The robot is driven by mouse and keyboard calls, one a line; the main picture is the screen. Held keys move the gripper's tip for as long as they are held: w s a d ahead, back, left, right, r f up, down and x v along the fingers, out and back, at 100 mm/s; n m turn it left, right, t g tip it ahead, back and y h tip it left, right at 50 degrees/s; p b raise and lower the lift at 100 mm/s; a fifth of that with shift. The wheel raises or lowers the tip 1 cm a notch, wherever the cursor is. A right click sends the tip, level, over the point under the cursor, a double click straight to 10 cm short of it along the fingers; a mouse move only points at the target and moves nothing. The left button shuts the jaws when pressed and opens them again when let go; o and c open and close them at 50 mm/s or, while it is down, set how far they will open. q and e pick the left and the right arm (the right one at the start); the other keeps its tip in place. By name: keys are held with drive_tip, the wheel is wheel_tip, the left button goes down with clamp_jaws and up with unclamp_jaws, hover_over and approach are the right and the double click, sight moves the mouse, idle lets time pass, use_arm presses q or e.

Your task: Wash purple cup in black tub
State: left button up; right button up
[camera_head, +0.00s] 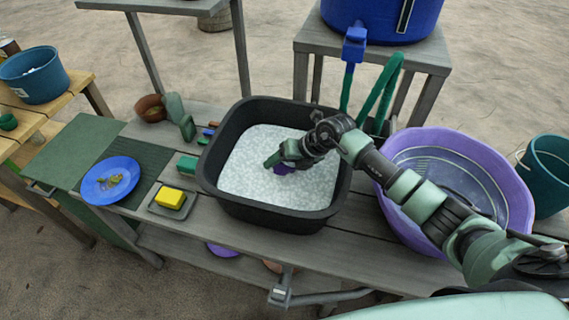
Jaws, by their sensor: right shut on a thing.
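The black tub (238,196) stands on the grey wooden bench, filled with pale, foamy-looking water (250,160). My right gripper (276,162) reaches into the tub from the right and is low at the water's surface. The rest of the cup is hidden by the gripper and the foam. My left gripper is not in view.
A large purple basin (520,205) stands right of the tub, partly under my right arm. A yellow sponge (169,197), a blue plate (90,182) with scraps and a brown bowl (151,108) lie to the left. A blue barrel (385,22) with a tap stands behind.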

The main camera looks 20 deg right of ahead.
drive_tip(key=shift+w+a, duration=0.2)
drive_tip(key=shift+a, duration=0.4)
drive_tip(key=shift+s+d, duration=0.2)
drive_tip(key=shift+d, duration=0.45)
drive_tip(key=shift+s+d, duration=0.2)
drive_tip(key=shift+d, duration=0.45)
drive_tip(key=shift+w+a, duration=0.2)
drive_tip(key=shift+a, duration=0.45)
drive_tip(key=shift+w+a, duration=0.2)
drive_tip(key=shift+a, duration=0.45)
drive_tip(key=shift+s+d+p, duration=0.2)
drive_tip(key=shift+d+p, duration=0.1)
drive_tip(key=shift+d, duration=0.35)
wheel_tip(320, 180, up, 20)
drive_tip(key=p, duration=1.6)
drive_tip(key=shift+f, duration=0.15)
